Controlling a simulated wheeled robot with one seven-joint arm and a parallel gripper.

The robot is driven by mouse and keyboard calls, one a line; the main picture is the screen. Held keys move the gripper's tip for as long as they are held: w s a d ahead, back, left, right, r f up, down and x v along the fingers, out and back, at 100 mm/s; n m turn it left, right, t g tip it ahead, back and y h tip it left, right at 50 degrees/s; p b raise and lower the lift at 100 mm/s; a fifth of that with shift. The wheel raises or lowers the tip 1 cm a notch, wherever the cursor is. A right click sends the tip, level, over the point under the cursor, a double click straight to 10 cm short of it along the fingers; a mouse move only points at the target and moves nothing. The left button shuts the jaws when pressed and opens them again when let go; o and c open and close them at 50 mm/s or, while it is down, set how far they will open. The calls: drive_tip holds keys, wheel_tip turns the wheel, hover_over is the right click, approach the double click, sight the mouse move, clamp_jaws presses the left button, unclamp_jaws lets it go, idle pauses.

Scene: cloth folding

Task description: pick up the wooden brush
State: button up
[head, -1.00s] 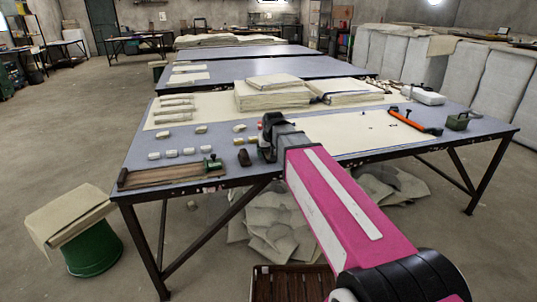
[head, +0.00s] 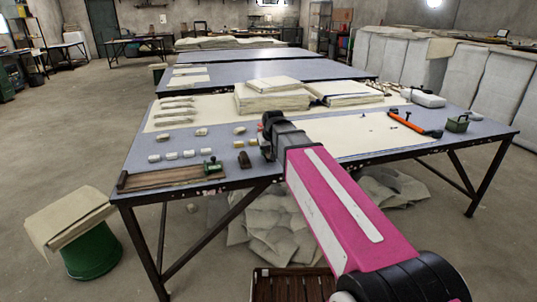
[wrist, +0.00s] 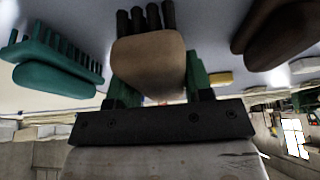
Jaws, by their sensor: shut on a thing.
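The wooden brush (wrist: 148,60) shows in the wrist view, with a rounded tan wooden body and several dark bristle tufts at the top. It sits between the green fingers of my gripper (wrist: 160,78), which is shut on it. In the head view my gripper (head: 267,150) is low over the front edge of the grey-blue table (head: 135,160), and my pink arm hides the brush. I cannot tell whether the brush is clear of the tabletop.
A teal toothed brush (wrist: 55,65) and a dark brown piece (wrist: 278,32) lie close on either side. The dark piece (head: 245,160) shows left of my gripper in the head view. A wooden board (head: 165,177), small pale blocks (head: 171,155) and cloth stacks (head: 270,96) lie around.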

wheel_tip(320, 180, up, 3)
drive_tip(key=shift+f, duration=0.1)
drive_tip(key=s+a+r, duration=0.7)
drive_tip(key=a, duration=0.2)
drive_tip(key=shift+s, duration=0.15)
